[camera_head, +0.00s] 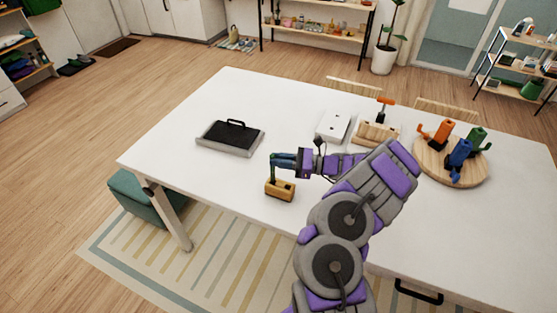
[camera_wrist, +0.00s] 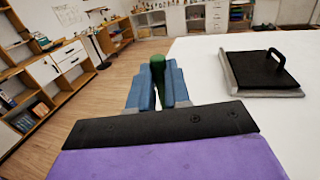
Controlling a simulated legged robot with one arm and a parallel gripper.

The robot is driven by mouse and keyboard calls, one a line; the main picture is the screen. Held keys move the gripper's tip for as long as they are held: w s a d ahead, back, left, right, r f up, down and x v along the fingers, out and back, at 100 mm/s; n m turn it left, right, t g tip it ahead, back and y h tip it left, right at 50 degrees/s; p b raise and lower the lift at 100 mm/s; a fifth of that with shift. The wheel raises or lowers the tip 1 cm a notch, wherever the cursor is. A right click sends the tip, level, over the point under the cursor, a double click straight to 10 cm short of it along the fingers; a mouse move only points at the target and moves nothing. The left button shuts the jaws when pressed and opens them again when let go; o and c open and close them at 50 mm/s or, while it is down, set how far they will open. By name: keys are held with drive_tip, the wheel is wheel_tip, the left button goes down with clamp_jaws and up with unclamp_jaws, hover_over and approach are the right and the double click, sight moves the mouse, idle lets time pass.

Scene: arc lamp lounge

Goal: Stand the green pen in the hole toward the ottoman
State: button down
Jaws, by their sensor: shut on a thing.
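My gripper (camera_head: 274,159) is shut on the green pen (camera_head: 272,174) and holds it upright. In the wrist view, the pen's dark green top (camera_wrist: 157,62) shows between the two blue fingers. The small wooden block (camera_head: 280,190) stands on the white table near its front edge. The pen's lower end meets the block's left end in the head view, the end toward the ottoman. I cannot tell whether the tip is inside a hole or just above it. The teal ottoman (camera_head: 126,188) is on the floor at the left, partly under the table.
A black-topped grey tray with a handle (camera_head: 230,137) lies left of my gripper. The table (camera_head: 190,180) is bare around the block's left.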

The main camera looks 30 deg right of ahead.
drive_tip(key=shift+a, duration=0.3)
drive_tip(key=shift+d+f, duration=0.15)
drive_tip(key=shift+f, duration=0.2)
drive_tip(key=shift+f+b, duration=1)
drive_tip(key=shift+f, duration=0.65)
